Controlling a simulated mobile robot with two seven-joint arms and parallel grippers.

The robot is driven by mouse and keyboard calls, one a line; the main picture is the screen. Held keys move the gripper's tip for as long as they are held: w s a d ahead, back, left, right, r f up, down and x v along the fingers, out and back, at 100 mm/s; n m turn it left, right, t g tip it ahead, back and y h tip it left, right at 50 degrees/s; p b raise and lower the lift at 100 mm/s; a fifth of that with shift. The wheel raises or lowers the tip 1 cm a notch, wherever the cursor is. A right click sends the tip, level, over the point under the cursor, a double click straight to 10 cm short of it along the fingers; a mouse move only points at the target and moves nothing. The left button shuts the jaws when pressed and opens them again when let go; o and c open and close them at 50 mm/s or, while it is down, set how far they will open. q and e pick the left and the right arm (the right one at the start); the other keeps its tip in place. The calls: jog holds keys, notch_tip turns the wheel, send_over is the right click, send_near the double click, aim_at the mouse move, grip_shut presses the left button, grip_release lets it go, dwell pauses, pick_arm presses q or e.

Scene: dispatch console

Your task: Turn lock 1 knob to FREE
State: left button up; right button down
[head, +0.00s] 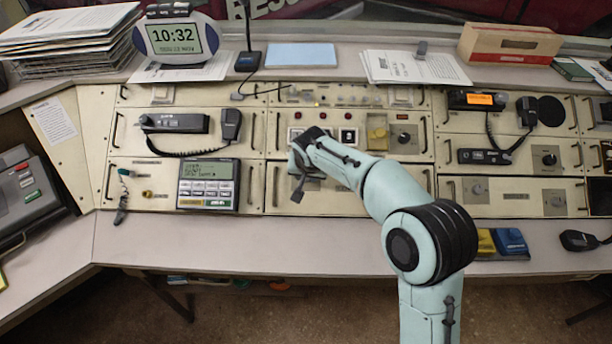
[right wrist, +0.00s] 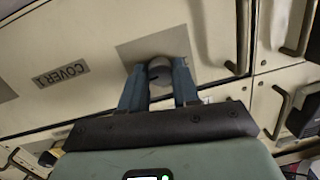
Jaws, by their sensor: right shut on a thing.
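In the right wrist view a round grey knob (right wrist: 159,71) sits on a plain grey square plate (right wrist: 172,42) on a cream panel. My right gripper (right wrist: 160,83) is shut on this knob, one blue-grey finger on each side. A label reading COVER 1 (right wrist: 63,73) shows upside down on the same panel. No FREE mark is readable, and I cannot tell which position the knob points to. In the head view my right arm reaches to the middle of the console and hides the knob and the fingertips. My left gripper is not in view.
Metal handles (right wrist: 243,35) stand out from the panels near the knob. The front ledge (head: 200,245) is mostly clear.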

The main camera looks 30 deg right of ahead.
jog(key=shift+m, duration=0.5)
jog(key=c, duration=1.1)
grip_release()
jog(key=p+v, duration=0.1)
jog(key=v, duration=1.2)
jog(key=shift+r+p, duration=0.2)
jog(key=shift+p, duration=0.15)
jog(key=shift+s, duration=0.1)
